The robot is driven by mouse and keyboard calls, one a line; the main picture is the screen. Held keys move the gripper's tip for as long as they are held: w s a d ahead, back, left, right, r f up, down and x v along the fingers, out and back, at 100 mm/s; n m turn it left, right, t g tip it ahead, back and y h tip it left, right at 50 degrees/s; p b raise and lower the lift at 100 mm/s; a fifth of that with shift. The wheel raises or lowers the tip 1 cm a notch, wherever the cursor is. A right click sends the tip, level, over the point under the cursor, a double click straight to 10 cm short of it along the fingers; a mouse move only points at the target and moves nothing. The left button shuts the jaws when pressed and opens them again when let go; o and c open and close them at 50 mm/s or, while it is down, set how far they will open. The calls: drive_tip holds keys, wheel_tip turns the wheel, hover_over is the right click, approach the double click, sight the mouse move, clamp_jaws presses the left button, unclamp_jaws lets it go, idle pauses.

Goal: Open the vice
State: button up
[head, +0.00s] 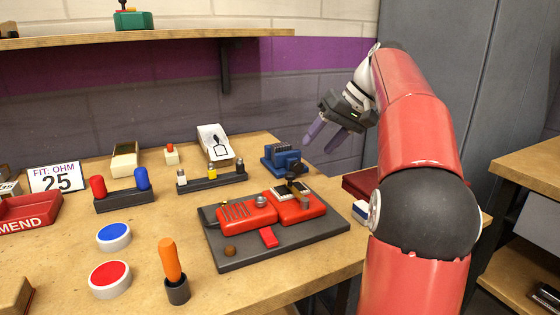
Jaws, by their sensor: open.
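A small blue block-shaped device, which looks like the vice (282,160), sits near the back right of the workbench. A dark handle or knob stands at its front right, and I cannot tell whether it belongs to the vice. The jaw gap is too small to make out. My gripper (322,140) is open and empty, with its two purple fingers pointing down and left. It is above and to the right of the vice, apart from it.
A red two-part device lies on a dark grey board (230,258) in front of the vice. A dark strip with small posts (211,180) is to the left. An orange-handled tool (170,262) stands upright at the front. A wooden shelf (150,38) hangs above.

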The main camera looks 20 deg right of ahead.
sight(299, 167)
drive_tip(key=b+x, duration=0.1)
drive_tip(key=x, duration=0.6)
drive_tip(key=shift+w+a+f, duration=0.15)
drive_tip(key=shift+w+f, duration=0.05)
drive_tip(key=shift+f, duration=0.1)
drive_tip(key=c, duration=1)
drive_tip(key=shift+o, duration=0.2)
drive_tip(key=shift+a+h, duration=0.1)
drive_tip(key=shift+h, duration=0.2)
